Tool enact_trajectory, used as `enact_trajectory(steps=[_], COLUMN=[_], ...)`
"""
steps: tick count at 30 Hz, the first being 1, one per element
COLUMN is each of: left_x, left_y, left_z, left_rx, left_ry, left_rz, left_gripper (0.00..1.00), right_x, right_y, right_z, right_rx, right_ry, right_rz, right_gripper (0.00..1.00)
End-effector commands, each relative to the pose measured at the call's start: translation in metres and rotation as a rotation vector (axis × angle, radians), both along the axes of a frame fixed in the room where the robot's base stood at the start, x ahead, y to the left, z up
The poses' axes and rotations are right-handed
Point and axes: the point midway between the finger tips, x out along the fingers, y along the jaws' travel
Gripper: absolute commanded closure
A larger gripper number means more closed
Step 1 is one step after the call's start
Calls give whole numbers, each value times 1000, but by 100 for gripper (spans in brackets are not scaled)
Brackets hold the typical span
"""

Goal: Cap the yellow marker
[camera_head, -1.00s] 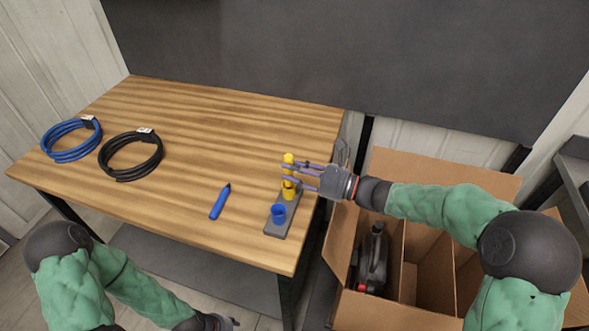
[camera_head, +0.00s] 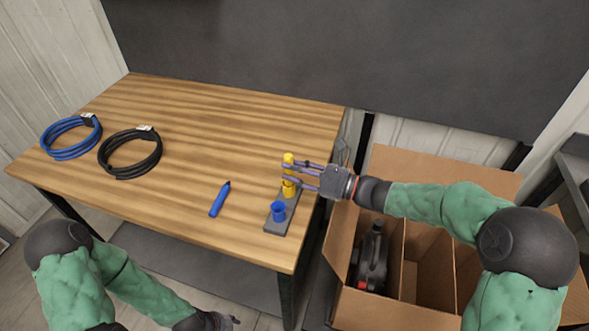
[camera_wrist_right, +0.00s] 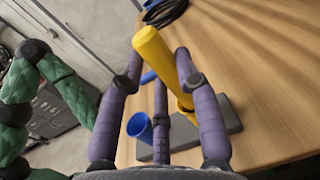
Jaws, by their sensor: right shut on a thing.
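The yellow marker (camera_head: 288,158) stands roughly upright between the fingers of my right gripper (camera_head: 286,172), which is shut on it. In the right wrist view the marker (camera_wrist_right: 158,52) looks tilted, with its lower end at the yellow cap (camera_wrist_right: 185,104). The yellow cap (camera_head: 289,190) sits in the grey holder (camera_head: 284,224) near the table's right edge. The marker's lower end is partly hidden by the fingers, so I cannot tell how deep it sits in the cap. My left gripper (camera_head: 227,320) is low at the bottom edge, away from the table top; its fingers are unclear.
A blue cap (camera_head: 278,210) stands in the same holder, and a blue marker (camera_head: 220,199) lies on the table (camera_head: 190,120) to its left. Blue (camera_head: 70,152) and black (camera_head: 130,172) cable coils lie far left. A divided cardboard box (camera_head: 398,312) stands right of the table.

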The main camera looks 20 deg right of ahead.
Motion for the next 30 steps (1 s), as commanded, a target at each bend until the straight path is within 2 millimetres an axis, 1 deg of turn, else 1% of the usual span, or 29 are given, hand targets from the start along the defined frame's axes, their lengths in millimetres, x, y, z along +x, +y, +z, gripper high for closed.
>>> enact_trajectory(steps=[30], left_x=[0], left_y=[0], left_z=[-6], left_rx=[0], left_ry=[0], left_rz=[0], left_gripper=[60], right_x=[0], right_y=[0], right_z=[-10], right_rx=[1], right_ry=[1], right_rz=[0], right_gripper=[97])
